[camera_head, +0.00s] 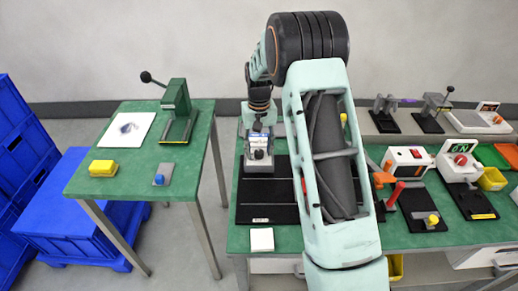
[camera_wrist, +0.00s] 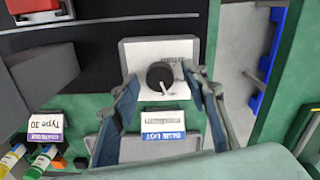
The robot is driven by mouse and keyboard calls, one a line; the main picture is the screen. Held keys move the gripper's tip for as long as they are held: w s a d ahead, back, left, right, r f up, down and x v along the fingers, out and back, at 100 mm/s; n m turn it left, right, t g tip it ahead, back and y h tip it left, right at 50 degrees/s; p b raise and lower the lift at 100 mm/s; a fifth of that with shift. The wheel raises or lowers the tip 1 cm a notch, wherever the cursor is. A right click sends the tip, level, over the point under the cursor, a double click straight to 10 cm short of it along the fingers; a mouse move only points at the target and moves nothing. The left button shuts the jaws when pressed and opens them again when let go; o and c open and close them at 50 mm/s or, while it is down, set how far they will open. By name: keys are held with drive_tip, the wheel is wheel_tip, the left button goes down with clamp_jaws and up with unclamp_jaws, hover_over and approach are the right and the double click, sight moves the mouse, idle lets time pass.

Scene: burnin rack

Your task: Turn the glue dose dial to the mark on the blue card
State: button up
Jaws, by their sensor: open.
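The glue dose dial (camera_wrist: 160,75) is a black round knob with a light pointer bar, which points up and to the right in the wrist view. It sits on a pale-faced grey box (camera_wrist: 135,52), whose scale marks are too small to read. The blue card (camera_wrist: 163,135), lettered "BLUE LOT", is below the dial in the wrist view; its mark is too small to read. My gripper (camera_wrist: 163,82) is open, with one finger on each side of the dial; contact cannot be told. In the head view the dial box (camera_head: 259,168) is at the bench's left end, below my wrist.
A "Type 30" card (camera_wrist: 45,126) and small bottles (camera_wrist: 40,160) are left of my gripper in the wrist view. In the head view, a black mat (camera_head: 262,213) and white pad (camera_head: 262,239) are in front. A separate green table (camera_head: 135,180) stands left, across a floor gap.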

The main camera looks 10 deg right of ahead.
drive_tip(key=shift+c, duration=0.3)
clamp_jaws()
drive_tip(key=shift+n, duration=0.3)
drive_tip(key=n, duration=0.4)
drive_tip(key=shift+b, duration=0.3)
drive_tip(key=n, duration=0.5)
drive_tip(key=shift+o, duration=0.3)
unclamp_jaws()
